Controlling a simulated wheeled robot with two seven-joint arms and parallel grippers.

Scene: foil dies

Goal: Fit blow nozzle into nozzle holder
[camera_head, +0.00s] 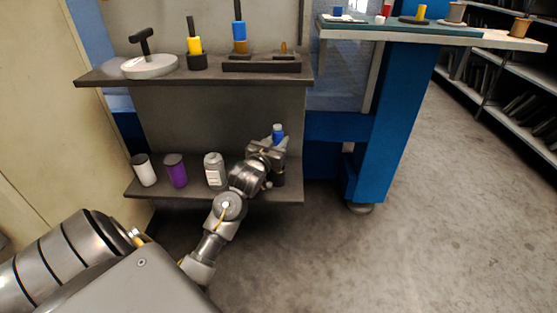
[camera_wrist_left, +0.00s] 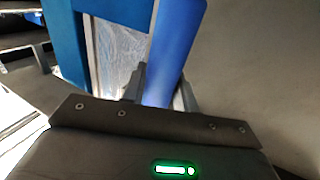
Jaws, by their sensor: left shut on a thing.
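My left gripper (camera_head: 274,145) is at the right end of the lower shelf, shut on a blue cylindrical thing (camera_head: 278,130). In the left wrist view this blue thing (camera_wrist_left: 174,55) stands between the fingers, slightly tilted. In the head view only its blue top shows clearly; the gripper hides much of the rest. I cannot tell whether it is the blow nozzle. A dark block (camera_head: 240,67) on the upper shelf bears an upright blue and black tool (camera_head: 239,30) and a short brass peg (camera_head: 283,48). Which thing is the nozzle holder is unclear. My right gripper is out of view.
The upper shelf (camera_head: 110,76) also bears a white disc (camera_head: 150,67) and a yellow-black tool (camera_head: 194,44).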

